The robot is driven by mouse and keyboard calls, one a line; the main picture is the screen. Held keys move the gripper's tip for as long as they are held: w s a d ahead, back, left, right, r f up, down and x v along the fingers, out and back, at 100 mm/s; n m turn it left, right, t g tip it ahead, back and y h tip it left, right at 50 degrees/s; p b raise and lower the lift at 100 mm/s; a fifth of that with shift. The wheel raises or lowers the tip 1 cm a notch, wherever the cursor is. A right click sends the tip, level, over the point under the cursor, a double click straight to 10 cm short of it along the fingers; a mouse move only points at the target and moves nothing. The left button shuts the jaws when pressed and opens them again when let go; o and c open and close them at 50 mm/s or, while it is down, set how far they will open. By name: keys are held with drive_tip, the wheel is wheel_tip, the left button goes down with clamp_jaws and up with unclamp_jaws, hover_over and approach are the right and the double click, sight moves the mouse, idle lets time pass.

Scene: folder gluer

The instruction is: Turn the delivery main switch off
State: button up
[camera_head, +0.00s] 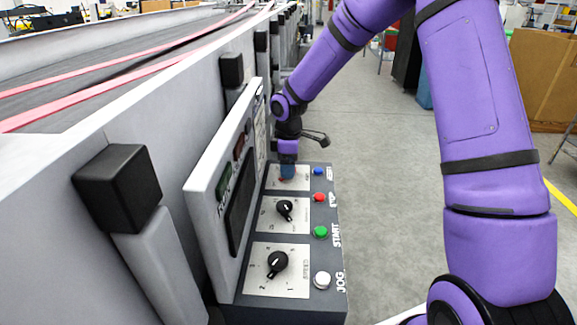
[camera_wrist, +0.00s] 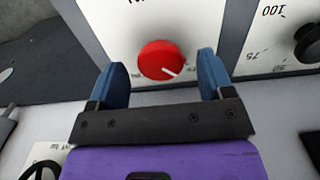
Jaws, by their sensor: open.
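A round red knob with a white pointer line (camera_wrist: 160,60) sits on a white plate in the wrist view. The pointer line is directed to the lower right. My gripper (camera_wrist: 165,82) is open, with one blue finger on each side of the red knob and a gap to it on both sides. In the head view my gripper (camera_head: 287,172) is over the far plate of the control panel (camera_head: 325,262), where it hides most of the knob. The lettering beside the red knob is cut off, so I cannot read it.
Two black knobs, a middle one (camera_head: 285,210) and a near one (camera_head: 278,264), sit on the same panel. Blue, red (camera_head: 319,197), green (camera_head: 320,232) and white (camera_head: 322,280) buttons line its right side. An upright display board (camera_head: 232,190) stands close on the left.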

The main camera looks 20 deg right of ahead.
wheel_tip(320, 180, up, 10)
idle(0.4)
idle(0.3)
drive_tip(key=s+d+r+m+t+h, duration=0.1)
drive_tip(key=s+d+r+m, duration=0.15)
drive_tip(key=s+r, duration=0.55)
drive_tip(key=s+d+r+m+t, duration=0.15)
drive_tip(key=s+r+m, duration=0.25)
drive_tip(key=s+r, duration=0.4)
drive_tip(key=s+d+m+t, duration=0.1)
drive_tip(key=s+m, duration=0.2)
drive_tip(key=s, duration=0.6)
drive_tip(key=s+d+m+t+y, duration=0.1)
drive_tip(key=s+m, duration=0.3)
drive_tip(key=s, duration=0.6)
drive_tip(key=shift+s+d+r+t, duration=0.15)
drive_tip(key=shift+d+r+t, duration=0.25)
drive_tip(key=shift+d, duration=0.25)
drive_tip(key=shift+c, duration=0.2)
